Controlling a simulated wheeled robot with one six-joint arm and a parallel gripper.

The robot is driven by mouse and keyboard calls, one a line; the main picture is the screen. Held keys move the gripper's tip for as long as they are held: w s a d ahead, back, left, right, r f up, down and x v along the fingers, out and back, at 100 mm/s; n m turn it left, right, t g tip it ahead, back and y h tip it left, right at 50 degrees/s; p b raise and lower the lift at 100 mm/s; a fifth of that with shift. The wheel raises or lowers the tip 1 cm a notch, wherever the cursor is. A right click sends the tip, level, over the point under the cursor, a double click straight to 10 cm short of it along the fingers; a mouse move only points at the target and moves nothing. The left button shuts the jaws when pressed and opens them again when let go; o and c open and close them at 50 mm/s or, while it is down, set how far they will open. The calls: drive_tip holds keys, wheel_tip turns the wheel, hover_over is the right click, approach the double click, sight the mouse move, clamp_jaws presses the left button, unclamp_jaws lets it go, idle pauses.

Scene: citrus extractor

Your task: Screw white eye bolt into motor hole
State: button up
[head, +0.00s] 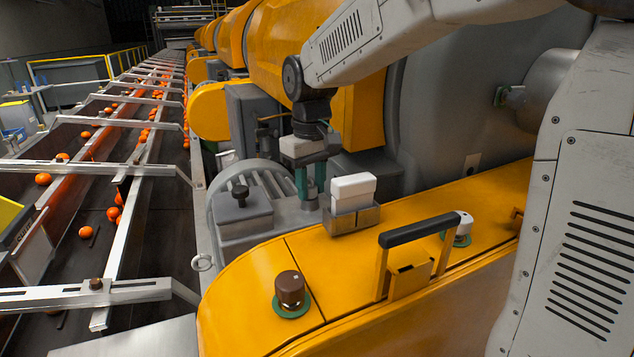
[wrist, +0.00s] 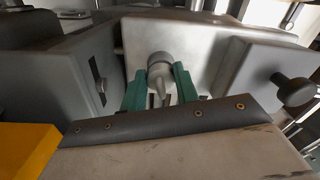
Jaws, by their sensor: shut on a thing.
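My gripper (head: 309,190) points down over the grey ribbed motor (head: 278,184), left of a white block, in the head view. The head view does not show the bolt clearly. The motor hole is hidden, so I cannot tell whether the bolt is in it or above it.
A white block (head: 353,187) sits in a metal holder close right of my gripper. The yellow cover (head: 250,285) carries a brown knob (head: 291,290), a black handle (head: 420,230) and a white knob (head: 463,225). A grey box with a black knob (head: 240,195) stands left. Oranges lie on the conveyor.

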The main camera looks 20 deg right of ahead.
drive_tip(key=shift+m, duration=0.9)
drive_tip(key=shift+a+m, duration=0.1)
drive_tip(key=shift+m, duration=0.7)
drive_tip(key=o, duration=0.5)
drive_tip(key=shift+o, duration=0.2)
drive_tip(key=shift+n, duration=0.9)
